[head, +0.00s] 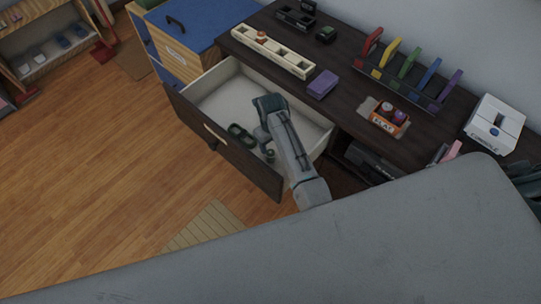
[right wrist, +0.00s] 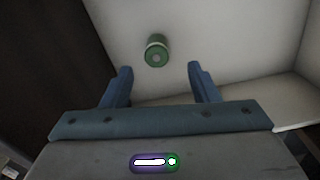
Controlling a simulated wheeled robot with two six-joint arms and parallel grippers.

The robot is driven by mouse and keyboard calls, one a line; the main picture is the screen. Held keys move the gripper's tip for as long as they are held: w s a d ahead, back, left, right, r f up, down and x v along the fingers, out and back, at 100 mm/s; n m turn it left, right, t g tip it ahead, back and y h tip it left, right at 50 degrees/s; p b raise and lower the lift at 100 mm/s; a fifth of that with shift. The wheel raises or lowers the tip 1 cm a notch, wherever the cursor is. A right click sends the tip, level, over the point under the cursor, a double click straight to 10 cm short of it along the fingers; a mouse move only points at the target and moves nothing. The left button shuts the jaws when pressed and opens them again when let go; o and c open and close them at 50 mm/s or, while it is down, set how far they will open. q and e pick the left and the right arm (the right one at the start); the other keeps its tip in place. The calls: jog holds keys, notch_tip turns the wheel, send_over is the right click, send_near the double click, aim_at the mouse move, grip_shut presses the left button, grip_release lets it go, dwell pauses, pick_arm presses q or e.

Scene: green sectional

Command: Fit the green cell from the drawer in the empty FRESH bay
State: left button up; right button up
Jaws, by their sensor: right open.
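The green cell (right wrist: 156,52) stands on the pale floor of the open drawer (head: 215,90). In the right wrist view it is just beyond the fingertips, between their lines and apart from both. No FRESH label is readable. My left gripper is out of view.
On the desk are a purple block (head: 323,84), an orange box marked FLAT (head: 388,127) holding cells, and a rack of colored pieces (head: 408,64). The drawer walls surround my gripper.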

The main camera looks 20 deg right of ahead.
aim_at(270, 153)
jog(key=shift+s+a+f, duration=0.1)
jog(key=shift+f, duration=1.3)
jog(key=shift+s+a+f, duration=0.1)
jog(key=shift+f, duration=1.25)
jog(key=c, duration=1.1)
